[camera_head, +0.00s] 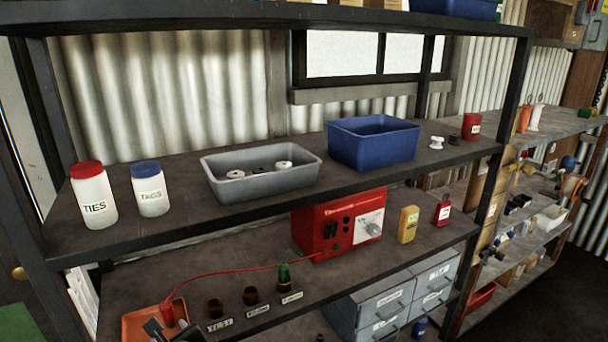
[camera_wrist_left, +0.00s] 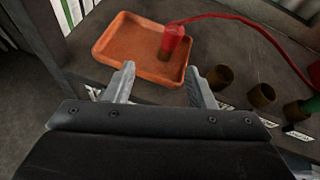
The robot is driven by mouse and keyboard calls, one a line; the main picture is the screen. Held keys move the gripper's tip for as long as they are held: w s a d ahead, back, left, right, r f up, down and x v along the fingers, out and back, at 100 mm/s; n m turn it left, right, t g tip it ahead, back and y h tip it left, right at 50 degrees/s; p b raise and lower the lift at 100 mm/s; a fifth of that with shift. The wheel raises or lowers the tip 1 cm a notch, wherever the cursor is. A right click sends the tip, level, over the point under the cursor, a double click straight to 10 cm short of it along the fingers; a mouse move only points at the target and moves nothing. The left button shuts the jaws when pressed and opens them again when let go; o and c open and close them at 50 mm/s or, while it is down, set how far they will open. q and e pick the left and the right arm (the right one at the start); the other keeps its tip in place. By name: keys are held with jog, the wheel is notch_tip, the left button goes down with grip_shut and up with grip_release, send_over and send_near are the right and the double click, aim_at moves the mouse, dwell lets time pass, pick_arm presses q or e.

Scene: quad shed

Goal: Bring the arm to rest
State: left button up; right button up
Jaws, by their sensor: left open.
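My left gripper (camera_wrist_left: 163,84) is open, with its two fingers apart and nothing between them. In the head view only a dark part of it (camera_head: 172,332) shows at the bottom edge, by the orange tray. In the left wrist view the orange tray (camera_wrist_left: 120,45) lies just beyond the fingertips. A red plug (camera_wrist_left: 174,42) stands in the tray, apart from the fingers, with a red cable (camera_wrist_left: 235,18) running from it. My right gripper is in neither view.
On the lower shelf, dark round sockets (camera_head: 214,308) stand beside the tray, one holding a green plug (camera_head: 284,275). The cable reaches a red box (camera_head: 318,230). The upper shelf above holds white jars (camera_head: 94,200), a grey bin (camera_head: 225,190) and a blue bin (camera_head: 370,148).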

pick_arm(q)
jog(key=s+f+n+g+h, duration=0.2)
jog(key=s+f+n, duration=0.1)
jog(key=s+n, duration=0.65)
jog(key=s+f+n+g+h, duration=0.2)
jog(key=s+f+n+h, duration=0.1)
jog(key=s+n, duration=0.6)
jog(key=s+f+n+g+h, duration=0.2)
jog(key=s+f+n, duration=0.1)
jog(key=s+n, duration=0.65)
notch_tip(320, 180, down, 25)
jog(key=a+m+g, duration=0.1)
jog(key=m, duration=0.1)
jog(key=s+d+f+g, duration=0.1)
jog(key=s+f, duration=1.5)
jog(key=shift+d+f+g+h+b, duration=0.2)
jog(key=shift+f+g+h+b, duration=0.05)
jog(key=shift+g+h+b, duration=0.05)
